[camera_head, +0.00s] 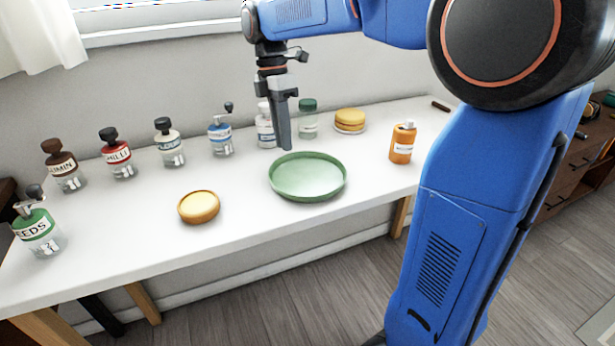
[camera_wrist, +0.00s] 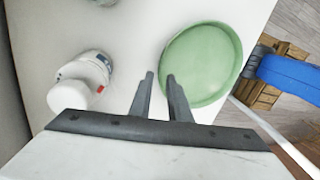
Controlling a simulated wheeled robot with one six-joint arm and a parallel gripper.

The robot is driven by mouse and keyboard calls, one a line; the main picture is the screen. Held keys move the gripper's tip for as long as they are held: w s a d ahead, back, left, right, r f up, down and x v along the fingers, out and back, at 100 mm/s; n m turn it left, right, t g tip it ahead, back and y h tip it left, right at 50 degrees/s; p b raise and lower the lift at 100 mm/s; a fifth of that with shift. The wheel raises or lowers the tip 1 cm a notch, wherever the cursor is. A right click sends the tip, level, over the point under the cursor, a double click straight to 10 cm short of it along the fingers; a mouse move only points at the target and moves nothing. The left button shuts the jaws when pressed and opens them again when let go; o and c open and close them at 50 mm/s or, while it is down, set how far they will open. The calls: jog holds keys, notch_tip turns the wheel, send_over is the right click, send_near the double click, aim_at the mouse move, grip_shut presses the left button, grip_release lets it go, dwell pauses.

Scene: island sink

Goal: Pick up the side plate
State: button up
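A round green plate (camera_head: 307,178) with a raised rim lies flat and empty on the white table, near the middle. It also shows in the wrist view (camera_wrist: 203,62), to the right of the fingertips. My gripper (camera_head: 285,147) points down above the table, by the plate's back left rim. In the wrist view, my gripper's fingers (camera_wrist: 160,77) stand apart with nothing between them. The right finger overlaps the plate's near left rim in that picture; I cannot tell whether it touches.
Several labelled jars stand along the back and left, one white-capped jar (camera_wrist: 85,80) close to my gripper. A small yellow dish (camera_head: 199,207) lies front left. A stacked yellow item (camera_head: 350,120) and an orange bottle (camera_head: 403,143) stand to the right.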

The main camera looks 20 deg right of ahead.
jog(key=shift+x, duration=1.75)
grip_shut()
